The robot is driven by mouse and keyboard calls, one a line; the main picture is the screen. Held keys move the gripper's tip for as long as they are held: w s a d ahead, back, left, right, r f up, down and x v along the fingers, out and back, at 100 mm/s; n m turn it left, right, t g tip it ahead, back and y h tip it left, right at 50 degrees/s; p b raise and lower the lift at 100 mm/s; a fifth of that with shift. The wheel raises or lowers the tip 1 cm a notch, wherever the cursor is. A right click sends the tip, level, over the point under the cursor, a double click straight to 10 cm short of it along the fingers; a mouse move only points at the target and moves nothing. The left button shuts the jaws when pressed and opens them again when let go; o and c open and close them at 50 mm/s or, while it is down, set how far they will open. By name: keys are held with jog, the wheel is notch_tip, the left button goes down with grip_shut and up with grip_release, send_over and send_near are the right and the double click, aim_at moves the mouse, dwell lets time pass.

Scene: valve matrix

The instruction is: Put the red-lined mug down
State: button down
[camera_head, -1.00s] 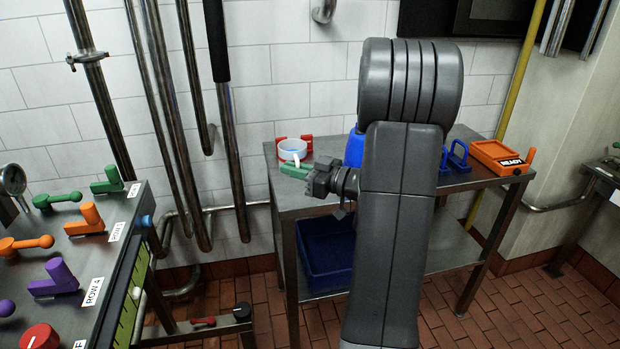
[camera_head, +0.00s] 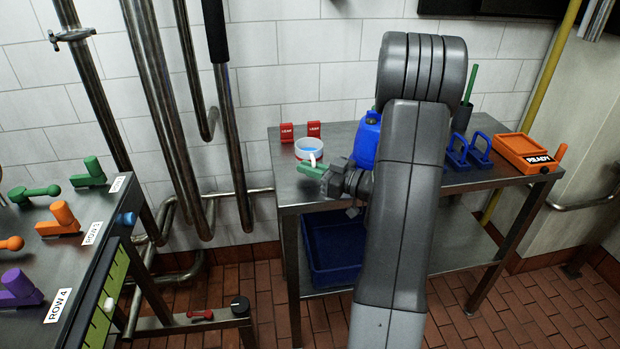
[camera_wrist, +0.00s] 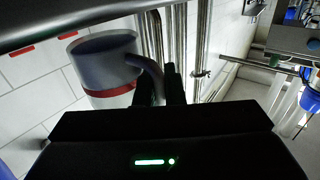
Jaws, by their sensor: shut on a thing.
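The mug (camera_head: 309,150) is white with a blue inside and a red band low on its outside. It is upright at the left end of the metal table (camera_head: 290,192). My gripper (camera_head: 318,170) is shut on its handle, just in front of it. In the wrist view the mug (camera_wrist: 105,70) shows left of the dark fingers (camera_wrist: 160,88), with its curved handle running between them. I cannot tell whether its base touches the tabletop.
Two red tags (camera_head: 287,133) stand behind the mug. A blue jug (camera_head: 366,142) is close on its right. Blue brackets (camera_head: 457,152) and an orange READY tray (camera_head: 523,152) are farther right. A blue bin (camera_head: 333,246) sits below. A valve panel (camera_head: 75,245) is at left.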

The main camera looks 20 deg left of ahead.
jog(key=shift+f, duration=1.55)
jog(key=c, duration=1.5)
grip_release()
jog(key=shift+r, duration=0.25)
jog(key=d, duration=0.8)
jog(key=s+d, duration=0.1)
jog(key=d, duration=0.3)
jog(key=shift+s+f+b, duration=0.1)
jog(key=shift+f+b, duration=0.05)
jog(key=shift+b, duration=0.15)
